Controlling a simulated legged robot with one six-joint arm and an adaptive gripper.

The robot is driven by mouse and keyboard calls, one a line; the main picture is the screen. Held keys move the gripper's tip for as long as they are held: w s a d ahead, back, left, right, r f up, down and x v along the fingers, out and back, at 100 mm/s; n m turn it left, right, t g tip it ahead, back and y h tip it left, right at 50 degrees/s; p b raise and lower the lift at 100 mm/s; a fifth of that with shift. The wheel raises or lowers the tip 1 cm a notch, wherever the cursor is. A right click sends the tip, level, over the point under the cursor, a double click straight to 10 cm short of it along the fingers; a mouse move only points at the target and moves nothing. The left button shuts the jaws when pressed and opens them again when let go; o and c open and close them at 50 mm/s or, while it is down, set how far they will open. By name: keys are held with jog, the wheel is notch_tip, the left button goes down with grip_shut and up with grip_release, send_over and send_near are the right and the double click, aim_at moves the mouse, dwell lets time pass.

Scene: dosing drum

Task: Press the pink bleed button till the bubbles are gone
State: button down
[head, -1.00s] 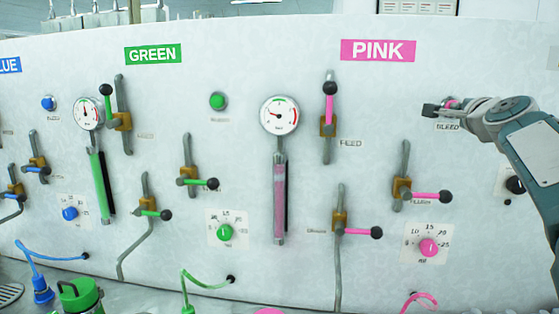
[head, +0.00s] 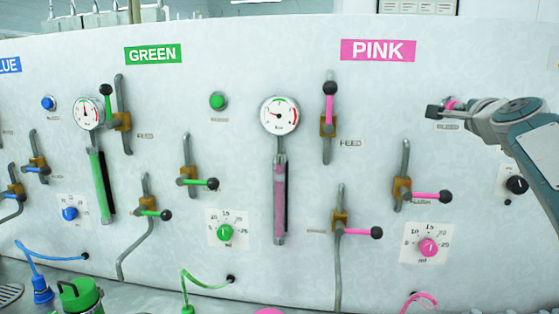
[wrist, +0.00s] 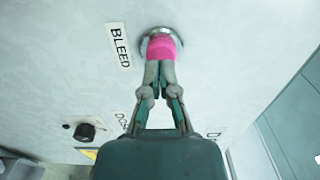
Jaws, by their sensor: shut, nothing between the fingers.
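The pink bleed button (wrist: 162,48) sits in a metal ring on the panel, beside the BLEED label (wrist: 120,46). In the wrist view my gripper (wrist: 160,66) is shut and empty, its fingertips at the button's face; they appear to touch it, but how far it is pressed I cannot tell. In the head view my gripper (head: 432,111) covers most of the button (head: 451,103). The pink sight tube (head: 280,198) stands below its gauge (head: 280,115) and holds pink liquid. Bubbles in it are too small to tell clearly.
Left of the button is the pink feed valve (head: 329,105), its handle upright. Lower pink valves (head: 430,196) have handles pointing right. A pink dial (head: 428,247) and a black knob (head: 516,185) are below. The green station (head: 153,54) is further left.

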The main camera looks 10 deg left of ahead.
jog(key=shift+w, duration=0.2)
jog(key=shift+w, duration=0.35)
jog(key=shift+w, duration=0.4)
jog(key=shift+s, duration=0.15)
jog(key=shift+s, duration=0.8)
jog(key=s, duration=0.8)
